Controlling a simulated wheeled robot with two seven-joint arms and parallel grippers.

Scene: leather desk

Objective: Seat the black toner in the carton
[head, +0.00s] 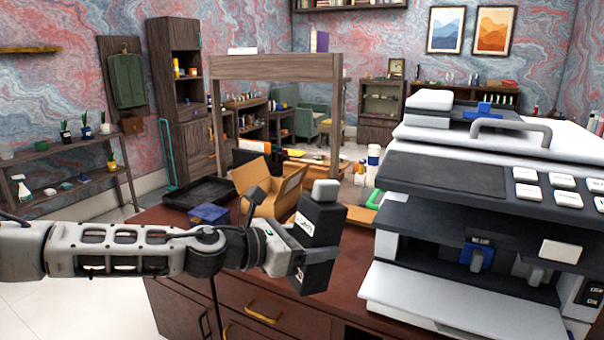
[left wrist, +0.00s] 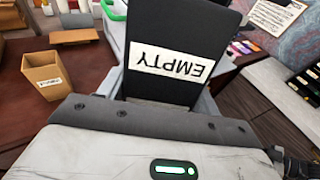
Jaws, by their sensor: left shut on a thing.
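My left gripper (head: 298,262) is shut on a black toner (head: 322,232), a tall box-shaped cartridge with a grey cap on top, and holds it up near the front of the desk. In the left wrist view the black toner (left wrist: 175,65) fills the upper middle, with a white label reading "EMPTY". The open brown carton (head: 268,190) stands on the desk behind and left of the toner, flaps spread. My right gripper is out of view.
A large white and dark printer (head: 480,200) stands close on the right, its front open with a blue part (head: 476,256) inside. A black tray (head: 200,192) and a small blue box (head: 209,213) lie left of the carton. A wooden shelf frame rises behind.

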